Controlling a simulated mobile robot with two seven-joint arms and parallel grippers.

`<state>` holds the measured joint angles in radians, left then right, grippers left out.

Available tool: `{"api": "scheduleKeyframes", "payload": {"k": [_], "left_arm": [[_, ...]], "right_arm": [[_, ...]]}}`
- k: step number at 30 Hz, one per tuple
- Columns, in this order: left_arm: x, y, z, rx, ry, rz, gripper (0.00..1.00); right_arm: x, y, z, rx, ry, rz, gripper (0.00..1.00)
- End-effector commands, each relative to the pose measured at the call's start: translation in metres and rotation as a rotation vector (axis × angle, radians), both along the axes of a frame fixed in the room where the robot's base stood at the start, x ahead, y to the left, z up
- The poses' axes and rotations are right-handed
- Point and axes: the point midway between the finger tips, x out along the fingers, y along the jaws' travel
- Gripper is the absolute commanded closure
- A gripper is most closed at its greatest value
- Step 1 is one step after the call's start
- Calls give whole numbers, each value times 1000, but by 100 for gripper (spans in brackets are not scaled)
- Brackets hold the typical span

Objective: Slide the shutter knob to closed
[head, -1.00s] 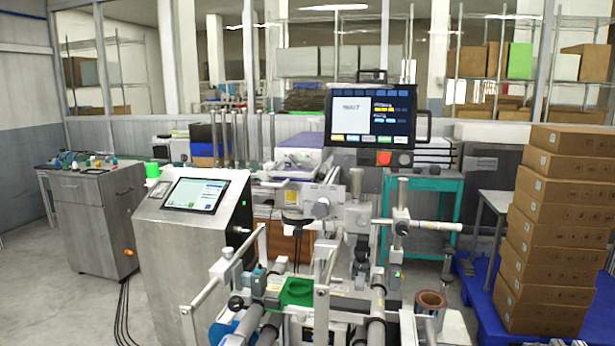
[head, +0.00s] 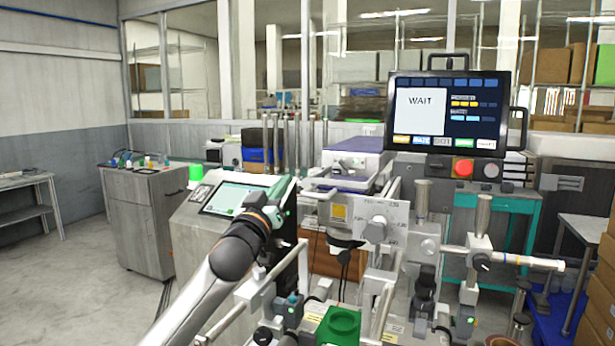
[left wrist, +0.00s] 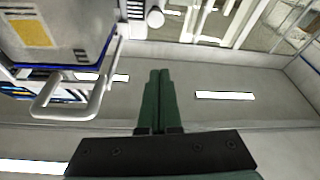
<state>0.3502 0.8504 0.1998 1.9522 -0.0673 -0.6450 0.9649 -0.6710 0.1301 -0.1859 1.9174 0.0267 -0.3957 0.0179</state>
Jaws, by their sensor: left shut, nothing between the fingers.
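My left arm enters the head view from the bottom. Its dark green gripper (head: 283,190) is in front of the machine, beside the console's tilted screen. In the left wrist view the two green fingers (left wrist: 158,78) are together with nothing between them, apart from everything near. A grey housing with a yellow square (left wrist: 31,33) is to their left, with a metal loop handle (left wrist: 75,106) below it. The yellow square (head: 339,212) also shows in the head view, left of a round grey knob (head: 376,230). I cannot tell which part is the shutter knob. My right gripper is out of view.
A monitor (head: 447,112) reading "WAIT" stands above the machine, with a red button (head: 463,167) below it. Metal posts and rollers crowd the front around a green part (head: 338,326). A steel cabinet (head: 146,215) stands at left. Floor (head: 75,280) is open at left.

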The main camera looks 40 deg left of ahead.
Motion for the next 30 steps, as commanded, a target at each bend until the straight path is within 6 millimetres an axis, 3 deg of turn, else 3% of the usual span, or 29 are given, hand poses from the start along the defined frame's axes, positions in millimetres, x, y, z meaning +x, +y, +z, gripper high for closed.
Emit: {"api": "scheduleKeyframes", "payload": {"k": [5,23,30], "left_arm": [[9,4,6,-1,-1,2,100],[88,35,35,-2,-1,1,100],[90,29,-1,-1,2,0,100]], "right_arm": [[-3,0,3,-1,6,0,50],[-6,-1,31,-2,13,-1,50],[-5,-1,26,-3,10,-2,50]]}}
